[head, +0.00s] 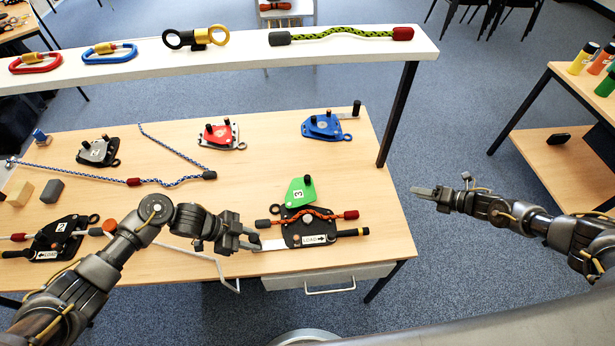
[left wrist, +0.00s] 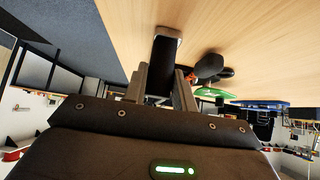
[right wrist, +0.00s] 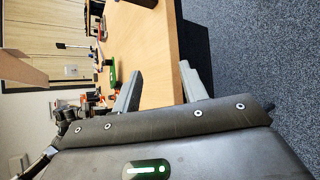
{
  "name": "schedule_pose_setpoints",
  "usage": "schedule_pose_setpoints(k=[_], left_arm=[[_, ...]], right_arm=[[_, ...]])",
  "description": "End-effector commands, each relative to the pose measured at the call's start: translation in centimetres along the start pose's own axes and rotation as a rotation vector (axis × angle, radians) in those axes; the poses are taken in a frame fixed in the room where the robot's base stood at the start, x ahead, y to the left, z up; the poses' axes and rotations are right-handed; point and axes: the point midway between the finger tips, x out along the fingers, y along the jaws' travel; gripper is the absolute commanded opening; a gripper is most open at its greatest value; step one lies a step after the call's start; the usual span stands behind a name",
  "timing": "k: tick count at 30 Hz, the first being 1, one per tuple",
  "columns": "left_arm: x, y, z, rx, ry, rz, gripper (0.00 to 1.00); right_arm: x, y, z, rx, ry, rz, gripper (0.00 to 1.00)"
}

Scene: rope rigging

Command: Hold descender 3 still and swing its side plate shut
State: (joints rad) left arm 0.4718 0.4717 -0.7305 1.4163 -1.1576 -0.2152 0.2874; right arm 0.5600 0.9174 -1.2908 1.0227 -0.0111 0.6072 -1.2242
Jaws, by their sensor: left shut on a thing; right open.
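Descender 3 (head: 290,240) lies at the table's front right, its black back plate carrying a LOAD label. Its green side plate (head: 299,192), marked 3, is swung open towards the back. My left gripper (head: 253,241) is shut at the left end of descender 3. The left wrist view shows a dark bar with a grey end (left wrist: 165,36) between the fingers; the exact grip is partly hidden. My right gripper (head: 425,191) is open and empty, off the table's right edge.
The wooden table (head: 362,185) also bears a red descender (head: 221,134), a blue descender (head: 325,126) and a blue-white rope (head: 90,174). A white shelf (head: 230,56) stands above its back. A side table (head: 560,170) stands to the right, with open floor between.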

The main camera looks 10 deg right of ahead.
Motion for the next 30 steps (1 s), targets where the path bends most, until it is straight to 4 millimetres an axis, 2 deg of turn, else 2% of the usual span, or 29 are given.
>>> schedule_pose_setpoints(k=[1, 3, 9, 12, 15, 19, 26, 30], left_arm=[[0.1, 0.0, 0.0, 0.000, 0.001, 0.000, 0.09], [0.1, 0.0, -0.1, 0.000, 0.001, 0.000, 0.09], [0.0, 0.0, -0.1, 0.000, 0.001, 0.000, 0.09], [0.0, 0.0, -0.1, 0.000, 0.001, 0.000, 0.09], [0.0, 0.0, -0.1, 0.000, 0.001, 0.000, 0.09], [0.0, 0.0, 0.0, 0.000, 0.001, 0.000, 0.09], [0.0, 0.0, 0.0, 0.000, 0.001, 0.000, 0.09], [0.0, 0.0, 0.0, 0.000, 0.001, 0.000, 0.09]], right_arm=[[2.4, 3.7, 1.1, -0.108, -0.012, 0.086, 0.43], [5.4, 7.4, 1.0, -0.266, -0.031, 0.141, 0.43], [12.5, 14.5, -2.2, -0.651, -0.069, 0.147, 0.43], [14.9, 17.1, -4.0, -0.804, -0.073, 0.131, 0.43], [16.4, 19.1, -5.3, -0.918, -0.073, 0.116, 0.43], [17.4, 20.5, -6.3, -1.008, -0.070, 0.103, 0.43], [17.9, 20.9, -6.6, -1.044, -0.068, 0.096, 0.43], [18.9, 21.1, -6.6, -1.042, -0.069, 0.098, 0.43]])
